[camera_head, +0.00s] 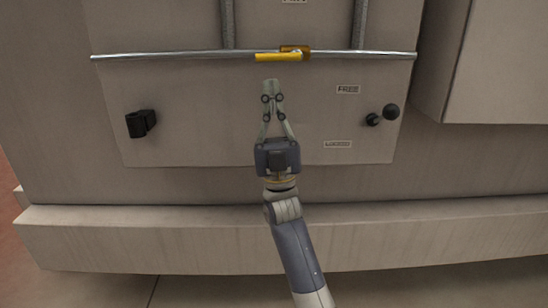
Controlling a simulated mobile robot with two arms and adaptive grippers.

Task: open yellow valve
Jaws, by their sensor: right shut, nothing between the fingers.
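The yellow valve (278,57) sits on a thin horizontal metal pipe (180,55) across the upper part of a light panel. Its yellow handle lies along the pipe, pointing left from a darker yellow body. My right gripper (270,84) is just below the handle, pointing up at it. Its fingertips are together with nothing between them. A small gap shows between the fingertips and the handle in the picture; I cannot tell the depth. My left gripper is not in view.
A black latch (141,124) sticks out at the panel's left, and a black ball-ended knob (390,112) at its right. Two vertical pipes rise above the horizontal one. A ledge (150,240) runs along the bottom. A box-like housing (500,70) juts out at the upper right.

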